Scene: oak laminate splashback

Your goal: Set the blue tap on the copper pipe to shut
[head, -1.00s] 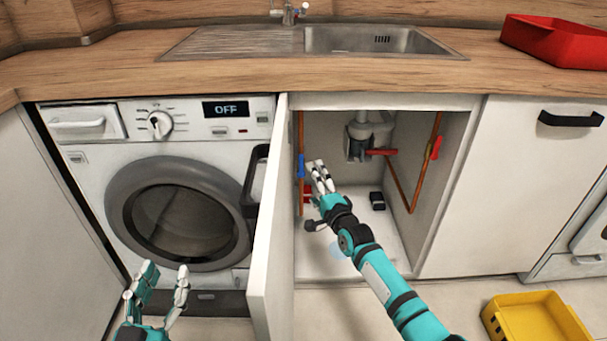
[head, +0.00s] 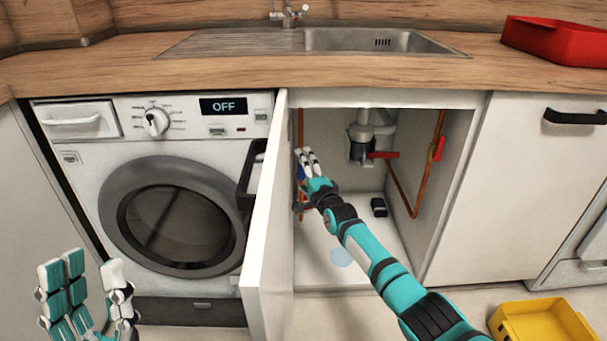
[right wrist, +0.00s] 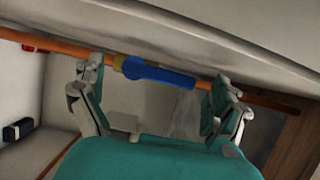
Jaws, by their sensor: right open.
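The blue tap (right wrist: 160,76) sits on the copper pipe (right wrist: 42,44) in the right wrist view. Its lever lies nearly along the pipe. In the head view my right gripper (head: 308,157) is inside the open cupboard at the left copper pipe (head: 300,122) and hides most of the tap; only a bit of blue shows. In the right wrist view my right gripper (right wrist: 160,86) is open, with its fingers on either side of the lever and no clear grip on it. My left gripper (head: 88,268) is open and empty in front of the washing machine.
The open cupboard door (head: 268,220) stands between the washing machine (head: 165,205) and the cupboard. A red tap (head: 437,148) is on the right pipe, and a red lever (head: 383,155) is by the drain (head: 360,140). A small black object (head: 378,206) lies on the cupboard floor. A yellow crate (head: 505,325) stands on the floor.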

